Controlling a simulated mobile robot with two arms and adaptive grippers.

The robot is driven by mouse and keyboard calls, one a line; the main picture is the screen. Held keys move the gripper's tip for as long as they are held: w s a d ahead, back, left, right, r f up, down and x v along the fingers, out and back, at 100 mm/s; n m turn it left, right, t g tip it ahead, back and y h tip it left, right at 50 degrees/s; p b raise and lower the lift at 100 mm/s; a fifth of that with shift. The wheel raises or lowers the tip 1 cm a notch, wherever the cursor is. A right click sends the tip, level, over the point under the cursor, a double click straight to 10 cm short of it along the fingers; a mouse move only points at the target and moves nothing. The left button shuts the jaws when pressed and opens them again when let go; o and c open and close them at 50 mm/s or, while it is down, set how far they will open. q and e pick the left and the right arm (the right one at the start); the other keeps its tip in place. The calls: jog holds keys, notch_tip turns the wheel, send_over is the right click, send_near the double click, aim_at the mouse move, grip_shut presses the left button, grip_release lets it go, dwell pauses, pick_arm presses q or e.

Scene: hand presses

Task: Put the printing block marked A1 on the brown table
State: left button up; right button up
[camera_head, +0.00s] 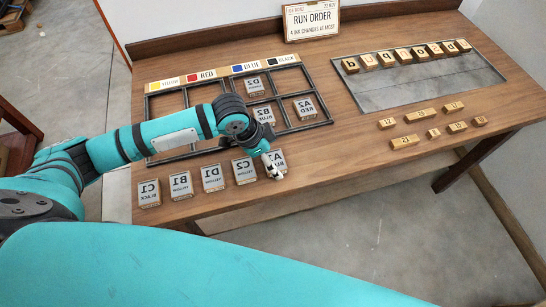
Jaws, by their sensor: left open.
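The brown table (345,175) fills the middle of the head view. A row of printing blocks with mirrored labels stands along its front edge. The rightmost block, apparently marked A1 (281,158), is partly covered by my left gripper (272,168). That gripper is open, with pale fingertips, right at this block. I cannot tell whether the fingers touch it. To its left stand blocks C2 (244,171), D1 (212,178), B1 (181,186) and C1 (149,193). My right gripper is not in view.
A black-framed rack (317,83) behind the row holds blocks D2 (253,87), B2 (263,115) and A2 (305,107), below colour labels (208,76). At the right are a metal tray (440,85) with letter blocks and loose wooden pieces (405,142). A RUN ORDER sign (312,20) stands behind.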

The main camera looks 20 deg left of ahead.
pick_arm(q)
jog(key=v, duration=1)
jog(key=shift+a+r, duration=0.2)
jog(key=shift+r, duration=0.15)
